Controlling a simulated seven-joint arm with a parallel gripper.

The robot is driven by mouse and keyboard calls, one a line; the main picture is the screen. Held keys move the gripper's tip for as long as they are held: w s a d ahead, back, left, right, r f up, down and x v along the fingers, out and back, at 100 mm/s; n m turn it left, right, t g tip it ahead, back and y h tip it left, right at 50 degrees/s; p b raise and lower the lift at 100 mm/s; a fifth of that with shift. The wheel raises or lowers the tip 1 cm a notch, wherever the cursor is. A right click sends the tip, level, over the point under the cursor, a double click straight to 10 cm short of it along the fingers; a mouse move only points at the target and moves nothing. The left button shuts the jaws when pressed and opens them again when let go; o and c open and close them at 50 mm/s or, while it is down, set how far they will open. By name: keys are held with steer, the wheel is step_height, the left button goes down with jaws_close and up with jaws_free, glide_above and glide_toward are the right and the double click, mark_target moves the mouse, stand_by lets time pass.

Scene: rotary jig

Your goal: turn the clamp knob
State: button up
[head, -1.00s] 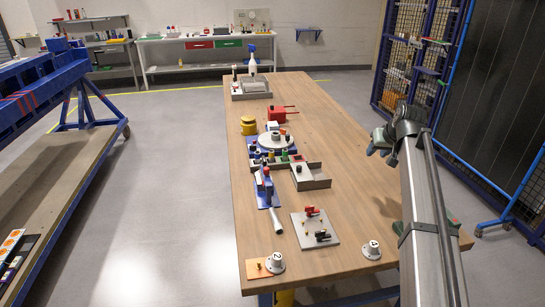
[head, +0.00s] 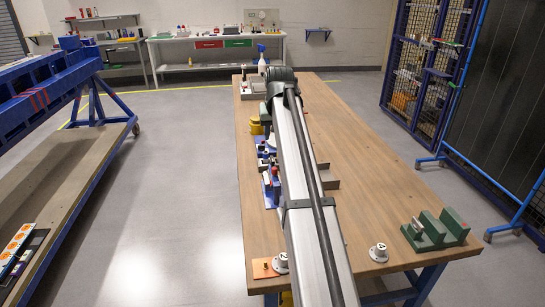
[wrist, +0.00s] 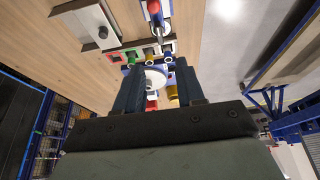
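The rotary jig shows in the wrist view as a white round disc (wrist: 155,77) between my gripper's fingers. A row of small coloured knobs or pegs, including a green one (wrist: 132,57), a yellow one (wrist: 149,56) and a dark one (wrist: 168,58), lies just beyond it. I cannot tell which part is the clamp knob. My gripper (wrist: 159,67) is open, with its fingers apart above the disc and nothing held. Whether it touches the jig is unclear. In the head view my arm hides the gripper and most of the jig.
A blue tool with a red part (wrist: 154,10) lies beyond the row. A grey tray (wrist: 88,22) is beside it. A yellow object (wrist: 172,96) and a red one (wrist: 152,105) show near the fingers.

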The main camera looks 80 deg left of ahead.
mark_target(272, 158)
steer(key=x, duration=1.3)
steer(key=shift+c, duration=0.4)
jaws_close()
